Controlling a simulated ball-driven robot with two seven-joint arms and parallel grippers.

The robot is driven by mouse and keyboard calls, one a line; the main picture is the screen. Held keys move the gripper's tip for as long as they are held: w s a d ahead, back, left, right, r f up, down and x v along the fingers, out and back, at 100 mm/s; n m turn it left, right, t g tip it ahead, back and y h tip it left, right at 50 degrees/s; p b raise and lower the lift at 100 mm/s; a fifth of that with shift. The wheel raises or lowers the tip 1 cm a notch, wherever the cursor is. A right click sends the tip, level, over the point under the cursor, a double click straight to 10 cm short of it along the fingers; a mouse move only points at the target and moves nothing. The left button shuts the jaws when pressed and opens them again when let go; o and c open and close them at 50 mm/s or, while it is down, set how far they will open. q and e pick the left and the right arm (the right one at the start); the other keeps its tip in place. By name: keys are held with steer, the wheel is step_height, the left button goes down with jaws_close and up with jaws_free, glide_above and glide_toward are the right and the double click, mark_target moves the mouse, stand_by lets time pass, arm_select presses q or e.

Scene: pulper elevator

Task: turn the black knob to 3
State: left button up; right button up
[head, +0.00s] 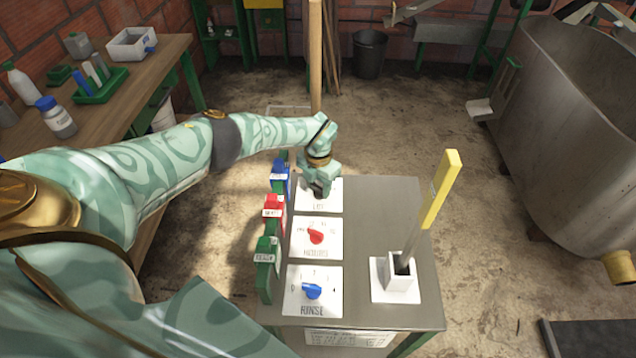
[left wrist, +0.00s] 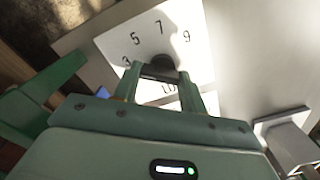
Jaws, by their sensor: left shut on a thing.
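The black knob (left wrist: 162,63) shows between my left fingertips in the left wrist view, on a white dial plate (left wrist: 205,45) with the numbers 3, 5, 7 and 9. My left gripper (left wrist: 160,74) is shut on it. In the head view my left gripper (head: 319,188) comes down over the top dial plate (head: 334,200), the farthest of three on the grey panel. It hides the knob and most of the numbers there. Which number the knob points to cannot be told. My right gripper is not in view.
Nearer on the panel (head: 385,210) are a red knob (head: 316,237) and a blue knob (head: 312,291). Blue, red and green labelled blocks (head: 265,258) line its left edge. A yellow-handled lever (head: 440,190) rises at the right from a white socket (head: 401,282).

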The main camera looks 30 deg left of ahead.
mark_target(318, 186)
arm_select(q)
steer(key=shift+n, duration=0.5)
steer(key=o, duration=1)
step_height(318, 186, up, 16)
steer(key=p, duration=0.6)
steer(key=shift+r+p, duration=0.15)
steer(key=shift+p, duration=0.25)
